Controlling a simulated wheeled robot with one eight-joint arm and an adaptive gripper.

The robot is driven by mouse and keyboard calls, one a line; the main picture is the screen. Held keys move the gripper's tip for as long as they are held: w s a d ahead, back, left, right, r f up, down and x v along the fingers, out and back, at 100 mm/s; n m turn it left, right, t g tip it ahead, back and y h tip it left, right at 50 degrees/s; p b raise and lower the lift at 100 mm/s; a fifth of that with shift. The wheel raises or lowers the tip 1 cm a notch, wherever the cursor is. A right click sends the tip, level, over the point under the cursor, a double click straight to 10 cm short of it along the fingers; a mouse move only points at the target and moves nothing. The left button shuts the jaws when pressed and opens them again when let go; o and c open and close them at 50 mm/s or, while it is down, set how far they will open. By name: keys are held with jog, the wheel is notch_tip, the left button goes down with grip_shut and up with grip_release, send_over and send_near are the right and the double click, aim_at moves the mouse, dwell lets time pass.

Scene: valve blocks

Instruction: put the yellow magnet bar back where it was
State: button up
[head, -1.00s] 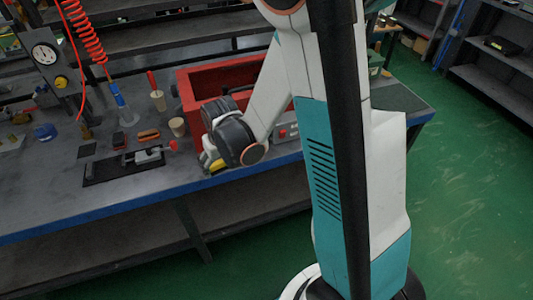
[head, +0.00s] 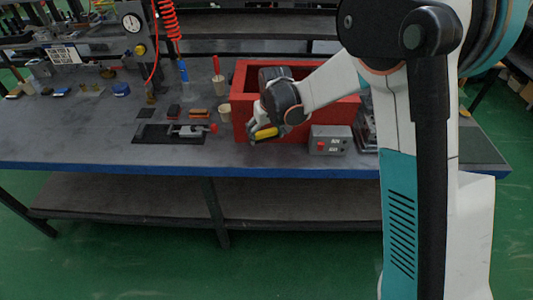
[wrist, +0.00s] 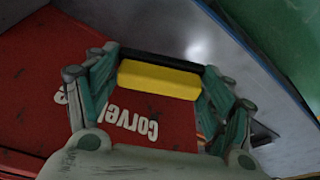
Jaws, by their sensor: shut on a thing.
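The yellow magnet bar (head: 265,133) is between the fingers of my gripper (head: 262,131), in front of the red box's near wall and above the bench. In the wrist view, the yellow bar (wrist: 159,79) lies across between the two green finger linkages of my gripper (wrist: 160,82), with a dark strip along its far side. My gripper is shut on it. The red box with white lettering shows behind it in the wrist view (wrist: 40,80).
The red box (head: 341,112) stands on the bench (head: 80,140). A grey control box (head: 331,140) is right of my gripper. A clamp on a black plate (head: 168,133), a beige cup (head: 224,111), brown blocks (head: 200,113) and a dial gauge stand (head: 131,22) are to the left. The front left bench is clear.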

aim_at(265, 154)
notch_tip(265, 154, down, 9)
jog(key=b, duration=0.3)
jog(key=shift+r, duration=0.35)
jog(key=o, duration=0.6)
jog(key=shift+f, duration=0.25)
jog(key=o, duration=0.4)
jog(key=shift+o, duration=0.2)
jog(key=shift+r, duration=0.1)
